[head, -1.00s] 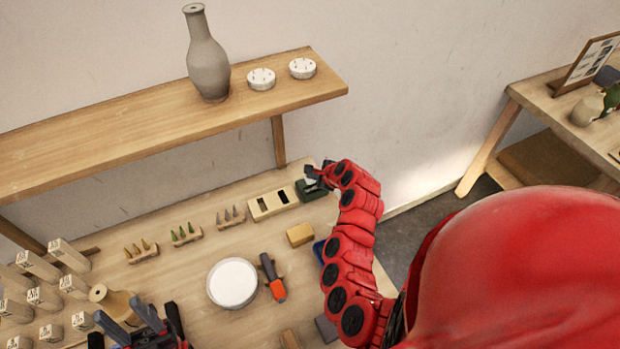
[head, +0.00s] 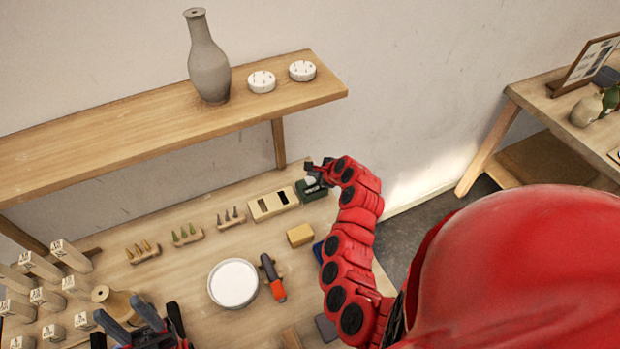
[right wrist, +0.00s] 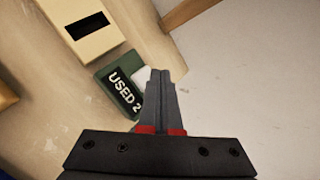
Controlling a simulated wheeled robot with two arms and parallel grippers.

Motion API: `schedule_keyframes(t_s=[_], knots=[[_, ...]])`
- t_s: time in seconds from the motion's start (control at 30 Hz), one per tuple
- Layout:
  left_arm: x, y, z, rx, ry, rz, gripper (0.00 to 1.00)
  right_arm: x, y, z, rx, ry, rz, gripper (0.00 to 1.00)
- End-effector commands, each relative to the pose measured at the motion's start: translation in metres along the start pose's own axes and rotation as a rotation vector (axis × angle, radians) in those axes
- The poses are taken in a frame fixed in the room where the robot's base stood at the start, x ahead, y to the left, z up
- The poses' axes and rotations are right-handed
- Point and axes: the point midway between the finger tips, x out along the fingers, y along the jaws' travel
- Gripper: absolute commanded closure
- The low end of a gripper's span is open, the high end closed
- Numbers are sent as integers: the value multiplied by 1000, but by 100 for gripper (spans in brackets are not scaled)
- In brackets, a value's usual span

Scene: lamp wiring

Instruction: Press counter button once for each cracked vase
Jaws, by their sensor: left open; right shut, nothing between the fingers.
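The counter (head: 311,190) is a small green box at the back right of the workbench. In the right wrist view its dark display (right wrist: 124,92) reads "USED 2", and a white button (right wrist: 142,76) is partly hidden by my fingers. My right gripper (head: 317,167) is shut and empty, just above the counter; its fingertips (right wrist: 161,72) appear beside the button, and contact cannot be told. A grey vase (head: 209,70) stands upright on the shelf; I cannot make out a crack on it. My left gripper (head: 145,322) is open at the bottom left, over the bench.
A cream slotted box (head: 268,206) sits left of the counter. Two white discs (head: 262,82) lie on the shelf (head: 120,130). A white round dish (head: 233,284), an orange-handled tool (head: 276,288) and several labelled blocks (head: 70,255) stand on the bench. A side table (head: 530,93) is at right.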

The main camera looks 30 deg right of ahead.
Motion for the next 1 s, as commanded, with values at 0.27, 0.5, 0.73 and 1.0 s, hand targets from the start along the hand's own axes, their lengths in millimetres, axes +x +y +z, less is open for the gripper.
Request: schedule_keyframes(t_s=[0.27, 0.5, 0.73, 1.0], knots=[[10, 0, -2, 0, 0, 0, 50, -11, -9, 8, -1, 0, -2, 100], [23, -1, -4, 0, 0, 0, 50, -28, -20, 21, 0, -1, 0, 100], [28, -1, -5, 0, 0, 0, 50, -35, -26, 26, 1, -1, 1, 100], [27, -1, -5, 0, 0, 0, 50, -35, -25, 26, 0, 0, 1, 100]])
